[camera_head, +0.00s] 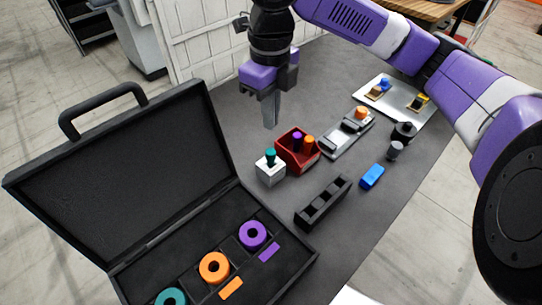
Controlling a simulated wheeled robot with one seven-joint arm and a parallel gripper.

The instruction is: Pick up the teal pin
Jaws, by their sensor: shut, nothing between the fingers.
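The teal pin (271,156) stands upright in the white block (271,174) on the dark table, just left of a red bin. My gripper (270,121) points down above the table, behind and above the teal pin in the picture. Its fingers are shut with nothing between them, and it is apart from the pin. The lower part of the pin is hidden inside the block.
The red bin (291,167) holds a purple and an orange pin, close beside the white block. An open black case (130,190) with colored rings lies at front left. A black slotted rack (323,203), a blue block (372,176) and a metal tray (397,112) are at right.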

